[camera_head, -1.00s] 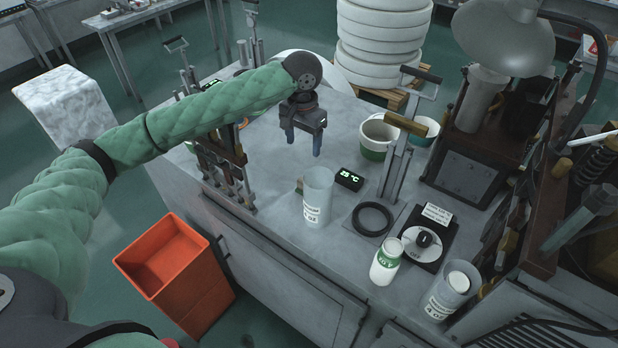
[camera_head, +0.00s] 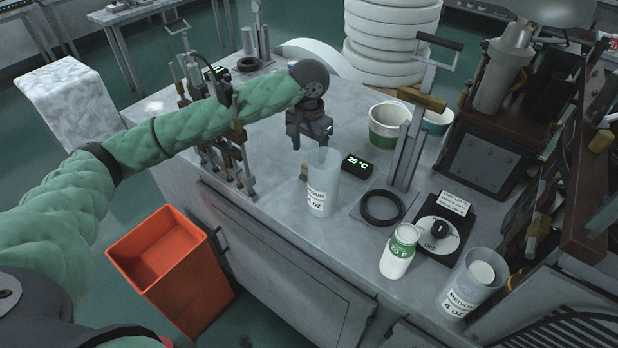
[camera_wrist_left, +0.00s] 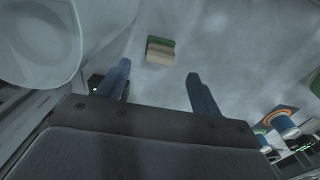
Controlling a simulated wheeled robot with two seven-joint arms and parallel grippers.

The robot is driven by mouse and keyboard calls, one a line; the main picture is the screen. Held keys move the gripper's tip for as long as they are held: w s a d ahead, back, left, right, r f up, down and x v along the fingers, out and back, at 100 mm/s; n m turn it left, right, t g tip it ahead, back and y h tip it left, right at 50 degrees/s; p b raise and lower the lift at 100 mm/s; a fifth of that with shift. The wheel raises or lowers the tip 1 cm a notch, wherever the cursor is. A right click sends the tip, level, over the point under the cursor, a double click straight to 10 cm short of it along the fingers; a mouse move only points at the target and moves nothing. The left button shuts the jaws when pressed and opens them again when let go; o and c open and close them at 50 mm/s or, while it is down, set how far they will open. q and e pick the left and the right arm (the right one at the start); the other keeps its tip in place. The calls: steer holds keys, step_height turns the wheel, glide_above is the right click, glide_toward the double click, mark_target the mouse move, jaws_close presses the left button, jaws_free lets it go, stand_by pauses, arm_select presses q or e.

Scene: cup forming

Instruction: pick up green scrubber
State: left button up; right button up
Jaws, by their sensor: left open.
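The green scrubber (camera_wrist_left: 161,50) is a small block with a green face and a tan side, lying on the grey table in the left wrist view. It is just beyond the fingertips, between their lines and not touched. In the head view only a small bit of it (camera_head: 303,172) seems to show, largely hidden by a clear plastic cup (camera_head: 322,180). My left gripper (camera_head: 309,145) is above the table behind that cup. In the left wrist view its fingers (camera_wrist_left: 159,72) are apart and nothing is between them. My right gripper does not show.
The clear cup stands close in front of my left gripper. A black temperature display (camera_head: 357,166) and a black ring (camera_head: 381,207) are to the right. Metal stands (camera_head: 237,160) are to the left. An orange bin (camera_head: 172,262) is on the floor.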

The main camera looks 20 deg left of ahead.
arm_select(q)
step_height(320, 180, down, 2)
steer(key=shift+f+p, duration=0.15)
steer(key=shift+p, duration=0.3)
steer(key=shift+f+p, duration=0.85)
steer(key=shift+f, duration=1.75)
steer(key=c, duration=1.1)
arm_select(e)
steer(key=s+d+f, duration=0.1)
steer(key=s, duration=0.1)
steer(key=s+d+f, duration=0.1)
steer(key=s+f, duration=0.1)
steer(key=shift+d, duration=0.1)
